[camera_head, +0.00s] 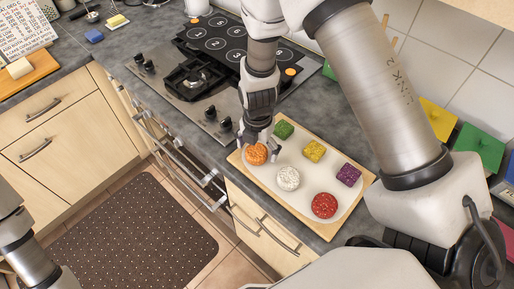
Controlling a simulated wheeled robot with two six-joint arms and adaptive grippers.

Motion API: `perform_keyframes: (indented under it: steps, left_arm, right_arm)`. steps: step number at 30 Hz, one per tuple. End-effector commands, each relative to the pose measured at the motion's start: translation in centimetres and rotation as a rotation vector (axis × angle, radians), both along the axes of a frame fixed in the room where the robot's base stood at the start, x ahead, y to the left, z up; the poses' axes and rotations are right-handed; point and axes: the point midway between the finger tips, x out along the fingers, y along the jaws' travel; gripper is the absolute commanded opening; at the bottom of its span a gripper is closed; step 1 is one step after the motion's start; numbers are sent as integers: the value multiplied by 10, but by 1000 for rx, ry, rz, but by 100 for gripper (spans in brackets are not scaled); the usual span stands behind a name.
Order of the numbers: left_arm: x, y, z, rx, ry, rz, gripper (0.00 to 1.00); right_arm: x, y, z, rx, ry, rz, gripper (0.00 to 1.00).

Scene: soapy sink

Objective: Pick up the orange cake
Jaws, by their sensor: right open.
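The orange cake (256,154) is a small round cake at the left end of a white tray on a wooden board (317,225). My right gripper (263,143) reaches down from above and is open, with its fingertips right at the orange cake and partly in front of its far side. I cannot tell whether the fingers touch it. The cake rests on the tray. My left arm shows at the lower left, but its gripper is out of view.
Beside it on the tray are a green cake (284,129), a yellow cake (314,151), a purple cake (348,174), a white cake (288,178) and a red cake (324,205). A stove (196,85) stands to the left. Colored panels (437,119) lean at the wall.

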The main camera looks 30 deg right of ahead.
Motion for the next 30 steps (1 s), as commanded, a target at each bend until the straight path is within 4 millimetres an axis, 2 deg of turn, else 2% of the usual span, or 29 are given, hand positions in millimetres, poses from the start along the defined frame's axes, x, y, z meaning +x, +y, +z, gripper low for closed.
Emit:
perform_keyframes:
  steps: [5, 9, 10, 11, 22, 30]
  left_arm:
    - [0, 0, -1, 0, 1, 0, 40]
    - [0, 0, -1, 0, 1, 0, 40]
    - [0, 0, -1, 0, 1, 0, 40]
    - [0, 0, -1, 0, 1, 0, 40]
    - [0, 0, 1, 0, 1, 0, 40]
    - [0, 0, 21, 0, 0, 0, 40]
  right_arm:
    - [0, 0, -1, 0, -1, 0, 91]
    - [0, 0, 0, 0, -1, 1, 42]
    - [0, 0, 0, 0, -1, 1, 31]
    - [0, 0, 0, -1, -1, 1, 26]
    - [1, 0, 1, 0, -1, 0, 26]
    - [4, -3, 23, 0, -2, -8, 25]
